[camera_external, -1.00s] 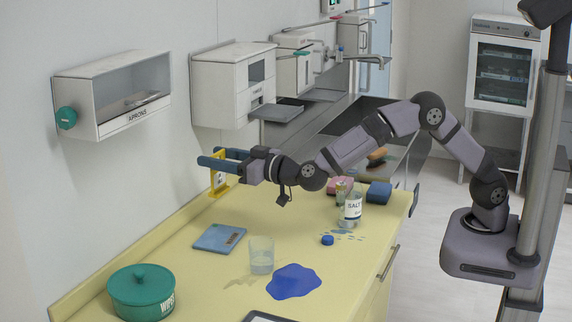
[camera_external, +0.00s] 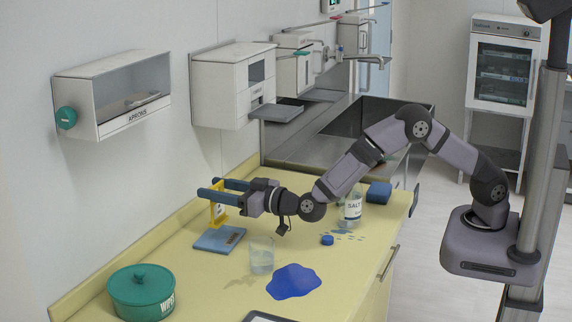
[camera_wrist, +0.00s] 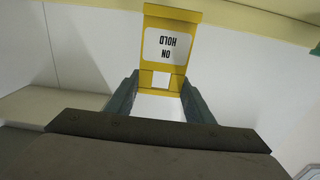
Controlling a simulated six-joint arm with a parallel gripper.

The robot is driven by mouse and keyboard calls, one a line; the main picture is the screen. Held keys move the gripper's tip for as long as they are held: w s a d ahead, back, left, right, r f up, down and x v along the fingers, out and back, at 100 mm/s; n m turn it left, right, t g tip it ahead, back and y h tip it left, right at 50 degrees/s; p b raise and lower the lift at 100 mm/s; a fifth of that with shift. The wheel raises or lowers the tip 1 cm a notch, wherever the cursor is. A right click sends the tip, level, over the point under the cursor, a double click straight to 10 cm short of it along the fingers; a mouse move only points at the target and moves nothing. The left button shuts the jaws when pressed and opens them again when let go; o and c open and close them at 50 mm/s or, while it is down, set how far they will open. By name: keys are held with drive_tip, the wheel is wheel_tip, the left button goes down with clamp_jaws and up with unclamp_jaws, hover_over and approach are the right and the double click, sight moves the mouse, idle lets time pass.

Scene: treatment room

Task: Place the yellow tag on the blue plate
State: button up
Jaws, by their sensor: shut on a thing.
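The yellow tag (camera_external: 218,216), with a white label reading "ON HOLD" in the wrist view (camera_wrist: 180,28), hangs upright from my gripper (camera_external: 211,188). My gripper is shut on the tag's narrower end, with one finger on each side in the wrist view (camera_wrist: 160,82). The blue plate (camera_external: 212,242) is a flat square with a small dark panel, lying on the yellow counter. The tag's lower edge is just above or at the plate's back edge; I cannot tell whether they touch. The plate is not visible in the wrist view.
A clear glass (camera_external: 262,256) stands right of the plate, near a blue puddle (camera_external: 293,281). A green pot (camera_external: 141,292) stands at the front left. A salt jar (camera_external: 351,208), blue cap (camera_external: 327,240) and blue sponge (camera_external: 379,192) are to the right. The wall is close behind the tag.

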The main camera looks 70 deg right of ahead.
sight(219, 219)
drive_tip(key=shift+f+p, duration=0.3)
drive_tip(key=shift+f, duration=1.5)
drive_tip(key=shift+f, duration=0.2)
drive_tip(key=o, duration=1.3)
drive_tip(key=shift+r, duration=0.2)
drive_tip(key=s+b, duration=0.2)
drive_tip(key=s, duration=1)
drive_tip(key=shift+b, duration=0.3)
